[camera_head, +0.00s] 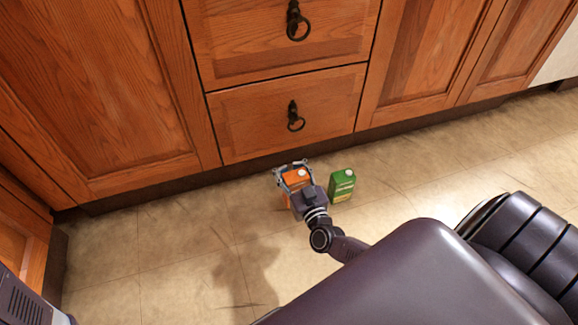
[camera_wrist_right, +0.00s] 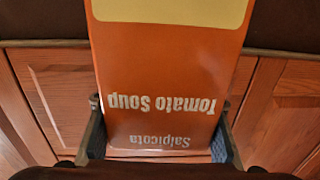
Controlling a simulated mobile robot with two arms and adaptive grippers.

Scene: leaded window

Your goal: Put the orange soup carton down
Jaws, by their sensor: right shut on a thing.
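The orange soup carton (camera_head: 296,176) is between the fingers of my right gripper (camera_head: 293,173), close to the floor in front of the lower drawer. In the right wrist view the carton (camera_wrist_right: 165,75) fills the middle, its "Tomato Soup" label upside down. Both fingers of my right gripper (camera_wrist_right: 160,140) press on its sides. The carton's lower part is mostly hidden by the gripper in the head view, so I cannot tell whether it touches the floor. My left gripper is not in view; only part of my left arm shows at the lower left.
A green carton (camera_head: 342,185) stands upright on the tiled floor (camera_head: 180,250), just right of my right gripper. Wooden drawers (camera_head: 255,120) and cabinet doors with dark ring handles (camera_head: 295,118) line the back. Floor to the left is clear.

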